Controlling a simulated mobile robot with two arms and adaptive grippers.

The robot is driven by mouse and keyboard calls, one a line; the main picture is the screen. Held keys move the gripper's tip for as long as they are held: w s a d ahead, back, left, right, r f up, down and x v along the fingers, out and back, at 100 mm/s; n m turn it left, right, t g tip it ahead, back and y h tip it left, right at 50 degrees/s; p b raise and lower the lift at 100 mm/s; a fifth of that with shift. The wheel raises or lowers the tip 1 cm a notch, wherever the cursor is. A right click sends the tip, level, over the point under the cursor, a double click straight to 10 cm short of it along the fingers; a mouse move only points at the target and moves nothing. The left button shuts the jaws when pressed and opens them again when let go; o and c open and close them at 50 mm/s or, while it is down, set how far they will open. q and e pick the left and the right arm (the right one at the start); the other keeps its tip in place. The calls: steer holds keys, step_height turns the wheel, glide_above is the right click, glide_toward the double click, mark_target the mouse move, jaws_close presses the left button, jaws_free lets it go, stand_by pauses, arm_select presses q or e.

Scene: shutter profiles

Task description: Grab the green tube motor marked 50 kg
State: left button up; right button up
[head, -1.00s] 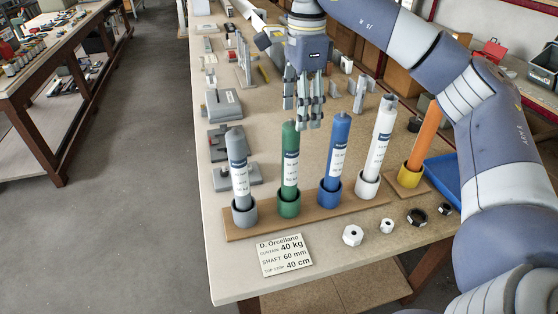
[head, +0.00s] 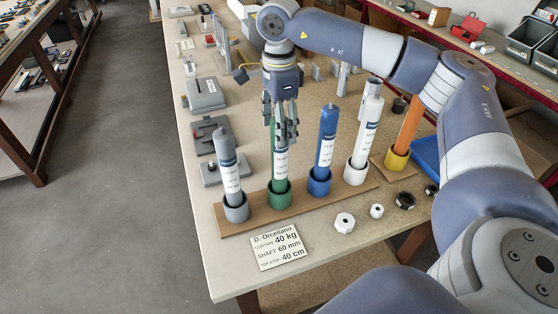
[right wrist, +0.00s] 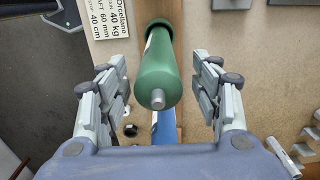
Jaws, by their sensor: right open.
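The green tube motor (head: 281,165) stands upright in a green cup (head: 279,196) on a wooden strip. It has a white label whose small print I cannot read. My right gripper (head: 280,132) is above it, pointing down, with its fingers around the upper part of the tube. In the right wrist view the green tube (right wrist: 159,72) with its grey end pin lies between the two open fingers (right wrist: 160,95), with a gap on each side. My left gripper is not in view.
Grey (head: 227,165), blue (head: 326,140), white (head: 368,125) and orange (head: 410,122) tubes stand in cups beside the green one.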

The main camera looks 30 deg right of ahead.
steer(key=shift+s+f, duration=0.15)
steer(key=shift+f, duration=0.75)
steer(key=shift+c, duration=0.6)
steer(key=c, duration=0.5)
jaws_close()
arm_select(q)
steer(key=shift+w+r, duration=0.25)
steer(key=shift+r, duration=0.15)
arm_select(e)
steer(key=shift+r, duration=0.15)
steer(key=shift+r, duration=0.1)
